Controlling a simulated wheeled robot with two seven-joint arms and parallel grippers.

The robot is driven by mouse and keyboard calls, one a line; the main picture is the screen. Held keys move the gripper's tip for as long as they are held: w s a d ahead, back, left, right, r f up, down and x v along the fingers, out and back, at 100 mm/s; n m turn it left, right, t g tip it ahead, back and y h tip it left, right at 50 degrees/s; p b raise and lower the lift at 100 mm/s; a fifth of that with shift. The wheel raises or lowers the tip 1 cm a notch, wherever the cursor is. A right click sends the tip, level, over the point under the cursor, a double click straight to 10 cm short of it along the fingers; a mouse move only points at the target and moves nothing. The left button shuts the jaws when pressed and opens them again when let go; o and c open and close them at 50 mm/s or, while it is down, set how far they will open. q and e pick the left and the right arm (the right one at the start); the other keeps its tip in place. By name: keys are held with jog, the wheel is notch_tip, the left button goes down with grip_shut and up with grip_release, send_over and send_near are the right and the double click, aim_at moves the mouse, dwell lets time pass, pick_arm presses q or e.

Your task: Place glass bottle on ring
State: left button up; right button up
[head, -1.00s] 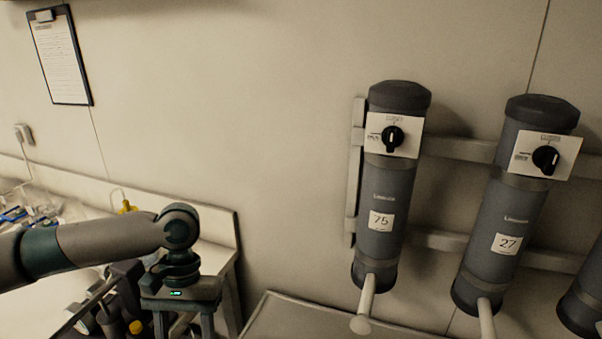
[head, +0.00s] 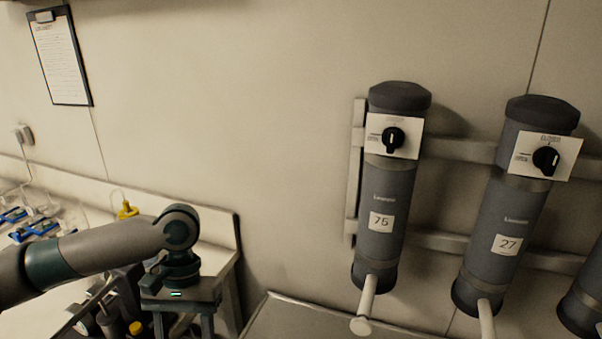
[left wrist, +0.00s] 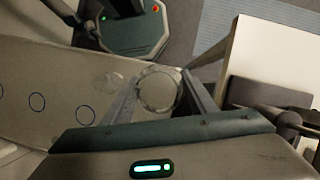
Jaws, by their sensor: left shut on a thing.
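My left gripper (head: 180,325) is at the bottom left of the head view, fingers pointing down; its fingertips are cut off by the frame edge. In the left wrist view the left gripper (left wrist: 155,95) is shut on a clear glass bottle (left wrist: 158,90), seen from above as a round rim between the two fingers. I cannot tell how high the bottle is above the surface. My right gripper is not in view.
Grey cylinders labelled 75 (head: 385,205) and 27 (head: 510,220) hang on the wall at right, with pale spouts below. A yellow-based item (head: 127,211) and blue items (head: 35,228) stand on the pale bench at left. A clipboard (head: 60,60) hangs on the wall.

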pick_arm(q)
jog(key=w+x, duration=0.2)
jog(key=x, duration=1.2)
jog(key=shift+f, duration=0.5)
jog(key=shift+s, duration=0.15)
